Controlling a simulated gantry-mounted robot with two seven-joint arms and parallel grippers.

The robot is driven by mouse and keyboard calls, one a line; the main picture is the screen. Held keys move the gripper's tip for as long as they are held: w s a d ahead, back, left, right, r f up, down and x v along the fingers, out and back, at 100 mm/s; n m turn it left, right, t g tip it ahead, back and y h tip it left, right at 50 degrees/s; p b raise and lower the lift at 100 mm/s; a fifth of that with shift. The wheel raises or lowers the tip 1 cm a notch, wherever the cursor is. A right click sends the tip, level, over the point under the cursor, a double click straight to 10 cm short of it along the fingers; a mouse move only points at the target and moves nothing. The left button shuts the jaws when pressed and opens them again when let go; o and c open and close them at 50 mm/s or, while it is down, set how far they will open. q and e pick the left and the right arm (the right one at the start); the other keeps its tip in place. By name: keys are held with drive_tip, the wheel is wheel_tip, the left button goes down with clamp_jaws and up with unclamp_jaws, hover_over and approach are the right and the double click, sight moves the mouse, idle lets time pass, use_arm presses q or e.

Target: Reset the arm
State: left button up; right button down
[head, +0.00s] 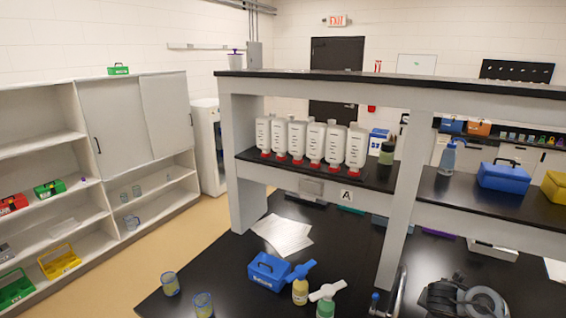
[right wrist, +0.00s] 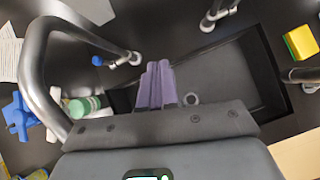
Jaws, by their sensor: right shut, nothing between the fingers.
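My right gripper (right wrist: 157,68) shows in the right wrist view with its two purple fingers pressed together and nothing between them. It is over a dark sink basin (right wrist: 225,72). A thick curved metal pipe (right wrist: 40,60) stands close to the camera on the left of that view. In the head view, a dark grey rounded part at the bottom right looks like my right arm, but its fingers cannot be made out there. My left gripper is in neither view.
A shelf above holds several white bottles (head: 297,138). A yellow sponge (right wrist: 301,42) lies beside the sink.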

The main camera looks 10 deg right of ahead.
drive_tip(key=s+d+r+m+g+h, duration=0.1)
drive_tip(key=d+r+m, duration=0.25)
drive_tip(key=m, duration=1.05)
drive_tip(key=s+d+r+m+g+h, duration=0.1)
drive_tip(key=d+r+m, duration=0.3)
drive_tip(key=m, duration=0.9)
drive_tip(key=s+a+f+n+y, duration=0.1)
drive_tip(key=s+a+f, duration=0.2)
drive_tip(key=a+f, duration=0.4)
drive_tip(key=s+a+f+n+t+y, duration=0.1)
drive_tip(key=s+a+f+n, duration=0.2)
drive_tip(key=a, duration=0.5)
drive_tip(key=s+a+f+y, duration=0.1)
drive_tip(key=s+a+f, duration=0.3)
drive_tip(key=a+f, duration=0.35)
drive_tip(key=s+a+y, duration=0.3)
drive_tip(key=s+a, duration=0.9)
drive_tip(key=s+a+r+y+p, duration=0.2)
drive_tip(key=s+a+r+p, duration=0.2)
drive_tip(key=s+r, duration=0.3)
drive_tip(key=shift+s+a+p, duration=0.35)
drive_tip(key=shift+a, duration=0.35)
drive_tip(key=shift+r, duration=0.1)
